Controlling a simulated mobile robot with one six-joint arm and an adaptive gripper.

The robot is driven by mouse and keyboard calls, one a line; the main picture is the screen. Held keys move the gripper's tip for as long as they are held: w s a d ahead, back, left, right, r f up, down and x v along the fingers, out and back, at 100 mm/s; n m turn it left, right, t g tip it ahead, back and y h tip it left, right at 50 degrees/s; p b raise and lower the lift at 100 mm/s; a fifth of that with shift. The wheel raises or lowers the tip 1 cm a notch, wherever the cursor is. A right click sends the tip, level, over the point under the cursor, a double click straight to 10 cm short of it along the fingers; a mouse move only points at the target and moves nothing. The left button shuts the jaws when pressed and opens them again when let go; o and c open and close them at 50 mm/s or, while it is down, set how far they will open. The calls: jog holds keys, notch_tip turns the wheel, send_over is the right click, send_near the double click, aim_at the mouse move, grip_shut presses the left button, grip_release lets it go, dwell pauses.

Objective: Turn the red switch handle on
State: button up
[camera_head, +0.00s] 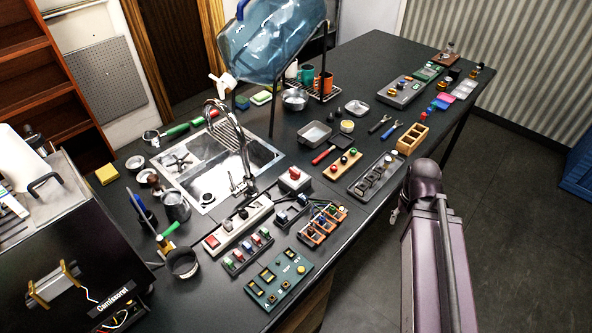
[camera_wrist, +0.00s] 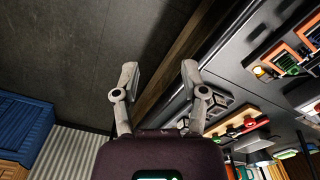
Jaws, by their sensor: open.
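A white power strip (camera_head: 240,225) lies on the dark counter in front of the sink, with a red switch (camera_head: 212,242) at its near left end. A small white box with a red top (camera_head: 295,173) stands behind its right end. I cannot tell which of these red parts is the switch handle, or its exact position. My gripper (camera_wrist: 157,75) is open and empty in the wrist view, its two fingers apart over the counter's edge and the floor. In the head view my arm is at the right front, off the counter's edge, well apart from both red parts.
A green circuit board (camera_head: 279,278), an orange-framed rack (camera_head: 323,224) and a grey tray (camera_head: 376,177) crowd the counter's front. A sink with a tall faucet (camera_head: 236,150) and a blue water bottle (camera_head: 270,40) stand behind. The floor (camera_head: 510,190) at right is clear.

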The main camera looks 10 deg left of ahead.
jog(key=shift+w, duration=0.1)
notch_tip(320, 180, up, 10)
jog(key=n+p, duration=1)
jog(key=n, duration=0.2)
send_over(295, 171)
jog(key=shift+a+r, duration=0.1)
notch_tip(295, 171, down, 14)
jog(key=b, duration=1.3)
jog(key=shift+r, duration=0.1)
jog(key=shift+b, duration=0.3)
